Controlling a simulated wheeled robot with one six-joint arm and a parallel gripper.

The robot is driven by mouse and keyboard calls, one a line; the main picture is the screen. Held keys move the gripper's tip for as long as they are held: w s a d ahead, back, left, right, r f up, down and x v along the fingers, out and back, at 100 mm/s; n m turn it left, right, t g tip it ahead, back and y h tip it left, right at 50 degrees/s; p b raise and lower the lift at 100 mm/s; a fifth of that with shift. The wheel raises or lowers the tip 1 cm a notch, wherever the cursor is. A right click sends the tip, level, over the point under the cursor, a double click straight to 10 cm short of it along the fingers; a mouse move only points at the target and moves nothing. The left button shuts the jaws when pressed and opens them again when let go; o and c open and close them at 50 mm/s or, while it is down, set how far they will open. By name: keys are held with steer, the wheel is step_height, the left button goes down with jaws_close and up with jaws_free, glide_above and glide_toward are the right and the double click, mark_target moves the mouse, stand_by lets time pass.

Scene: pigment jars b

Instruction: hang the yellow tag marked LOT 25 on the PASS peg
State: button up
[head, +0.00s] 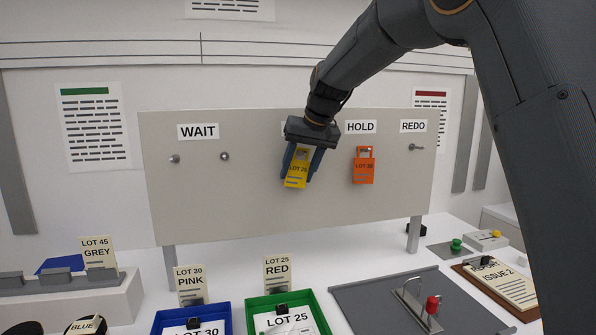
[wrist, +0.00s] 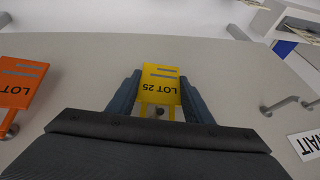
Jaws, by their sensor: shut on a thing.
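My gripper (head: 301,172) is shut on the yellow tag (head: 296,180) marked LOT 25, in front of the grey board. In the wrist view the tag (wrist: 159,84) sits between the two fingers (wrist: 158,92), its text upside down. A dark round peg end (wrist: 159,111) shows at the tag's slot; I cannot tell whether the peg passes through it. In the head view my gripper hides that peg and nearly all of the label above it, so I cannot read PASS.
The orange LOT 30 tag (head: 363,168) hangs under HOLD (head: 360,127), right of my gripper. WAIT (head: 198,131) has two bare pegs below it; REDO (head: 413,126) has a bare peg (head: 416,147). A blue tray (head: 158,325) and green tray (head: 318,300) stand below the board (head: 240,205).

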steer(key=o, duration=1.1)
steer(key=b+v, duration=0.2)
steer(key=v, duration=0.6)
steer(key=s+d+f+m+h, duration=0.1)
steer(key=s+d+f, duration=0.25)
steer(key=f, duration=0.25)
steer(key=s+d+f, duration=0.2)
steer(key=d+f, duration=0.2)
steer(key=f, duration=0.3)
steer(key=s+d+f+g, duration=0.1)
steer(key=s+d+f, duration=0.3)
steer(key=s+f, duration=0.3)
steer(key=s+d+f+m+g+h, duration=0.1)
steer(key=s+d+f, duration=0.3)
steer(key=s+f, duration=0.4)
steer(key=s+d+f+g+h, duration=0.1)
steer(key=s+d+f, duration=0.3)
steer(key=s+f, duration=0.3)
steer(key=s, duration=0.4)
steer(key=shift+f+m, duration=0.25)
steer(key=shift+m, duration=0.05)
steer(key=shift+s+a, duration=0.1)
steer(key=shift+s, duration=0.05)
